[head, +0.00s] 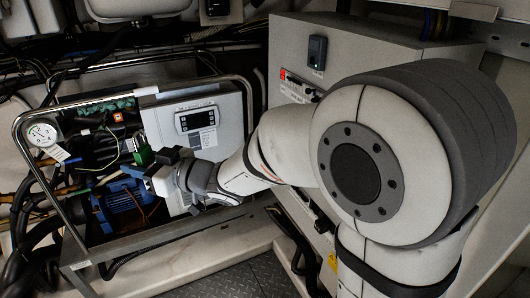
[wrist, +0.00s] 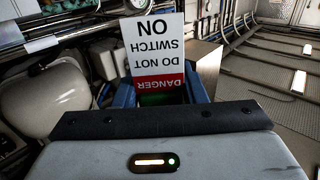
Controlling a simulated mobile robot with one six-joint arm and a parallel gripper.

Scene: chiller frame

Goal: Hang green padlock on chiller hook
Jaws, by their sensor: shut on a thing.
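The green padlock (head: 143,156) shows as a small green block at the end of my gripper (head: 152,161), in front of the chiller frame. In the wrist view, my gripper (wrist: 162,98) has its blue fingers shut on the padlock, and only a dark green strip of it (wrist: 163,99) shows between them. A white and red "DANGER DO NOT SWITCH ON" tag (wrist: 155,50) appears upside down just beyond the fingers and hides much of what lies behind. I cannot make out the chiller hook in either view.
A metal tube frame (head: 60,200) surrounds the chiller. It holds a white controller box (head: 196,118), a round gauge (head: 41,134), a blue motor or pump (head: 122,208), and many cables and pipes. A grey cabinet (head: 345,50) stands to the right. Dark floor (head: 225,278) shows below.

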